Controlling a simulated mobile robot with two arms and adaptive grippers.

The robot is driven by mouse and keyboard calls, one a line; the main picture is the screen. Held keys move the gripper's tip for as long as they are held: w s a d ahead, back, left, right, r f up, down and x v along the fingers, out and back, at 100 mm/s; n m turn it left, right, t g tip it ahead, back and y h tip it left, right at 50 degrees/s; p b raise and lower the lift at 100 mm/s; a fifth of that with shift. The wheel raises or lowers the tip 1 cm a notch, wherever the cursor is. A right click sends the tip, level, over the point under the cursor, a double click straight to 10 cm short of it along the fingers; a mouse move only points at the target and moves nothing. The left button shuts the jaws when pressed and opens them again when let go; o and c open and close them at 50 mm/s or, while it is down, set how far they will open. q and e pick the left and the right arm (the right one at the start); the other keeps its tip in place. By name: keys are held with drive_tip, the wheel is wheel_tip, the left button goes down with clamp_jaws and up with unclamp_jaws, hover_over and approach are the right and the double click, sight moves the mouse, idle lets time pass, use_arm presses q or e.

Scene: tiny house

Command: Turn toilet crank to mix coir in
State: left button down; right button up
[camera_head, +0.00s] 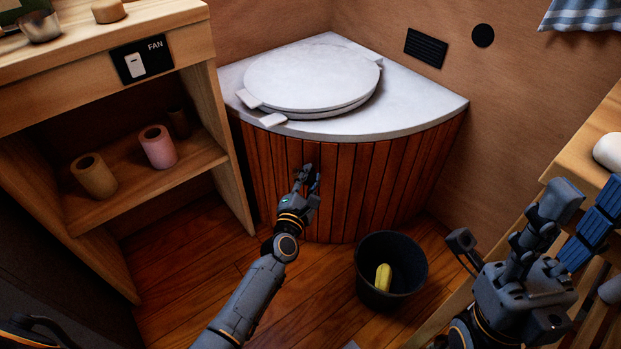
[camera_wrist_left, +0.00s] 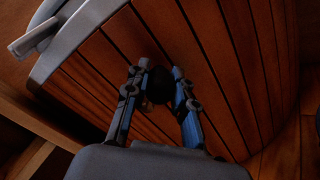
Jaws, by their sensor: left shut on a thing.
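The toilet is a quarter-round cabinet with reddish wood slats (camera_head: 375,180), a pale stone top and a round closed lid (camera_head: 310,78). In the head view my left gripper (camera_head: 308,178) is at the slatted front, below the top. In the left wrist view my left gripper (camera_wrist_left: 158,85) has its fingers on either side of a dark round knob (camera_wrist_left: 157,86) in front of the slats, and is shut on it. The rest of the crank is hidden. My right gripper (camera_head: 545,220) is at the right, away from the toilet; its finger gap is unclear.
A black bucket (camera_head: 408,289) with a yellow peel-like thing (camera_head: 383,277) stands on the floor right of my left arm. A wooden shelf (camera_head: 195,163) with several rolls stands left. A wooden table (camera_head: 590,140) edge is at the right, near my right gripper.

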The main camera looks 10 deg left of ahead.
use_arm(q)
drive_tip(key=shift+a+r, duration=0.1)
drive_tip(key=c, duration=1.1)
unclamp_jaws()
drive_tip(key=shift+s, duration=0.3)
drive_tip(key=s, duration=1.1)
drive_tip(key=shift+s+a, duration=0.2)
drive_tip(key=shift+a, duration=0.15)
